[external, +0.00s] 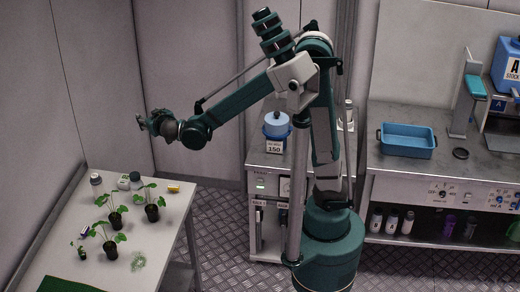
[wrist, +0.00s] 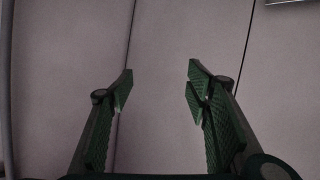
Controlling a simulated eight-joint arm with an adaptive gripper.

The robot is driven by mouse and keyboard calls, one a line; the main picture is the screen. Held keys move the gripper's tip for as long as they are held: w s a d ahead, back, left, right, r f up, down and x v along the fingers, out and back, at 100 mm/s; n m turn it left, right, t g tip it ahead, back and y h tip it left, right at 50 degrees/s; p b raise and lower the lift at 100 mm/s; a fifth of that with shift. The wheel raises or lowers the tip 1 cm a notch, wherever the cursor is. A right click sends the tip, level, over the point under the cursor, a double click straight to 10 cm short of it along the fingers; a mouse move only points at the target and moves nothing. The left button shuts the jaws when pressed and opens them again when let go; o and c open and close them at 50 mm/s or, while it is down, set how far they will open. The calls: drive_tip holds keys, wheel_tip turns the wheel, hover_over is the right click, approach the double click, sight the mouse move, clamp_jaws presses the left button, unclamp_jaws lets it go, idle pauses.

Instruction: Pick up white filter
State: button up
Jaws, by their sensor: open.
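A small whitish item (external: 123,183) lies near the back of the white table (external: 62,240) in the external view. It may be the white filter, but it is too small to tell. My gripper (external: 143,122) is raised in the air above and beyond the back edge of the table, well apart from everything on it. In the wrist view my gripper (wrist: 160,88) is open and empty, its two green fingers wide apart. Only wall panels show behind them there, and no filter is in that view.
A green mat (external: 68,284) lies at the front. A blue tray (external: 407,146) sits on the right counter.

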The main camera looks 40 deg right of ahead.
drive_tip(key=s+a+f+t+y, duration=0.2)
drive_tip(key=a, duration=1.2)
drive_tip(key=n+t+y+p, duration=0.1)
drive_tip(key=t+y, duration=0.1)
hover_over(99, 185)
drive_tip(key=s+d, duration=0.1)
drive_tip(key=s, duration=0.4)
wheel_tip(99, 185, down, 2)
drive_tip(key=f, duration=1.8)
drive_tip(key=shift+w+d+f, duration=0.1)
drive_tip(key=shift+d+f, duration=0.1)
drive_tip(key=shift+d, duration=0.05)
drive_tip(key=shift+w+a, duration=0.15)
drive_tip(key=shift+w, duration=0.5)
drive_tip(key=shift+w+a, duration=0.15)
drive_tip(key=shift+w, duration=0.5)
drive_tip(key=shift+w+a+r+b, duration=0.1)
drive_tip(key=shift+w+a+b, duration=0.1)
drive_tip(key=shift+w, duration=0.65)
drive_tip(key=shift+w+a+f+b, duration=0.1)
drive_tip(key=shift+w+a+b, duration=0.15)
drive_tip(key=shift+w, duration=0.55)
drive_tip(key=shift+w+a+r+b, duration=0.1)
drive_tip(key=shift+w+a+b, duration=0.1)
drive_tip(key=shift+w, duration=0.65)
drive_tip(key=shift+c, duration=0.4)
